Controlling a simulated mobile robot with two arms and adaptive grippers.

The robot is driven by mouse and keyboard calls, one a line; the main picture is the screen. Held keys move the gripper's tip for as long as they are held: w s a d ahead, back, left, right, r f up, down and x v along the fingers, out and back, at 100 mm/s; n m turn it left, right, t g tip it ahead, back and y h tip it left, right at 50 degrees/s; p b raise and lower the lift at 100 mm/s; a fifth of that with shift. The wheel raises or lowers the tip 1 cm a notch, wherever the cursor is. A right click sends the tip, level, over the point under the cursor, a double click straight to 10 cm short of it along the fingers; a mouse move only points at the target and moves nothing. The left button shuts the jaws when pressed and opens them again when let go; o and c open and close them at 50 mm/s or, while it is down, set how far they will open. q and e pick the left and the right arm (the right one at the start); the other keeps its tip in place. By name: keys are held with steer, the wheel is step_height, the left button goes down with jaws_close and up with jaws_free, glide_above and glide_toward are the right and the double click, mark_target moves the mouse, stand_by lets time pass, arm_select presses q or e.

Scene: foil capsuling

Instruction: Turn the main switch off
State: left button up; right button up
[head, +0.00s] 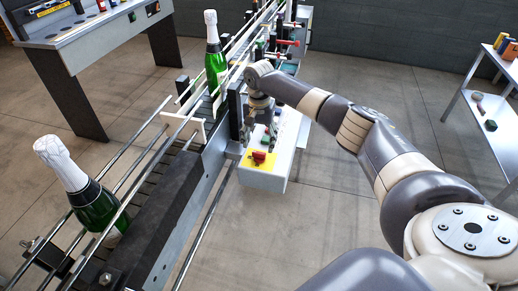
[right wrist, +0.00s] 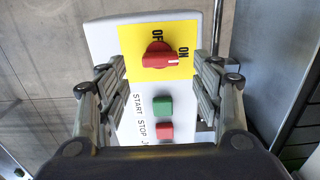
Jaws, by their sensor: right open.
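The main switch is a red rotary knob (head: 258,157) on a yellow plate (head: 249,165), on the end of a white control box. It also shows in the right wrist view as a red knob (right wrist: 158,56), with OFF lettered above it and ON to its right. The knob's pale mark points right, towards the ON side. My right gripper (head: 260,140) is open over the box. In the right wrist view its fingers (right wrist: 160,82) stand apart on either side of the panel, with the knob between and beyond them, apparently untouched. My left gripper is not in view.
A green button (right wrist: 162,106) and a red button (right wrist: 164,131) sit on the same panel, near START and STOP lettering. The conveyor, with guide rails and green bottles (head: 96,207), runs along the box's left. Open floor lies in front of the box.

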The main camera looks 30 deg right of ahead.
mark_target(259, 153)
steer(key=shift+f, duration=2.45)
steer(key=c, duration=1.1)
